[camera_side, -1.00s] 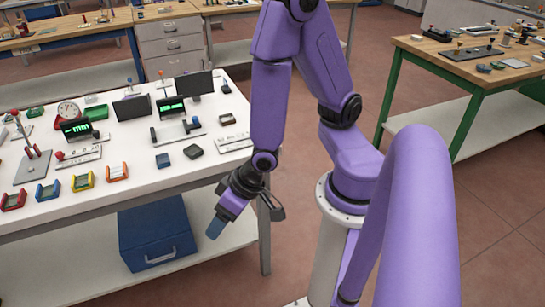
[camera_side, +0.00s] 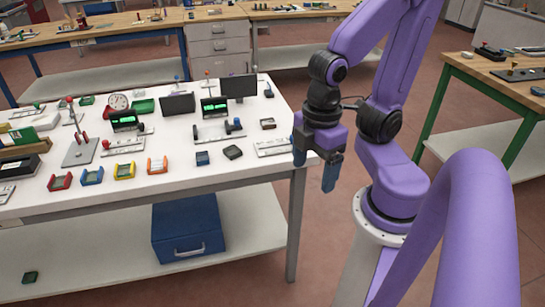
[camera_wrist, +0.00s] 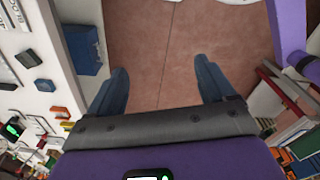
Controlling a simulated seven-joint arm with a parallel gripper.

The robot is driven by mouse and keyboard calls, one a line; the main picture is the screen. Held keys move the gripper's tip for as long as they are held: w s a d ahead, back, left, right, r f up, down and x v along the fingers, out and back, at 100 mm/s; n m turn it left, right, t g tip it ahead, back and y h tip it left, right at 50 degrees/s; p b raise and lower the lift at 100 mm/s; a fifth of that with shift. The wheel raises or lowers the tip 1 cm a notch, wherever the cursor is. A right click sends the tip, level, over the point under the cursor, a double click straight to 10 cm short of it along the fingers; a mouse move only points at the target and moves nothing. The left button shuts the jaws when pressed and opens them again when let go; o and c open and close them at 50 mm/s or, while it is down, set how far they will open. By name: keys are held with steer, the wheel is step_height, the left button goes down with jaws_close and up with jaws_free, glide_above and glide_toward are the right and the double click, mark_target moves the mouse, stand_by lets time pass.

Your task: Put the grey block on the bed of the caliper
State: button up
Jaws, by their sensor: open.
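A dark grey block (camera_side: 233,152) lies on the white table near its front right edge, beside a small blue block (camera_side: 202,158). Behind them is a fixture with a flat pale bed and dark upright jaws, which looks like the caliper (camera_side: 219,132); its bed appears empty. My gripper (camera_side: 314,176) is open and empty, pointing down just off the table's right end, right of the grey block. In the wrist view my two fingers (camera_wrist: 160,68) are spread over bare floor. A dark block, probably the grey one (camera_wrist: 28,58), shows at the left edge there.
Several coloured holders (camera_side: 92,176) line the table's front. Displays (camera_side: 239,87) stand at the back, and a ruled plate (camera_side: 273,146) lies by the right edge. A blue box (camera_side: 187,228) sits on the lower shelf. The floor under my gripper is clear.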

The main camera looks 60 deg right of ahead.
steer(key=w+a+r, duration=0.1)
steer(key=w, duration=1)
steer(key=n+y, duration=0.1)
glide_above(232, 150)
steer(key=d, duration=0.3)
steer(key=f, duration=0.7)
steer(key=a+f, duration=0.1)
steer(key=f, duration=0.5)
steer(key=a+f, duration=0.1)
steer(key=f, duration=0.5)
steer(key=shift+a, duration=0.25)
steer(key=shift+r+t, duration=0.1)
steer(key=shift+t, duration=0.2)
steer(key=shift+c, duration=0.3)
steer(key=c, duration=1.2)
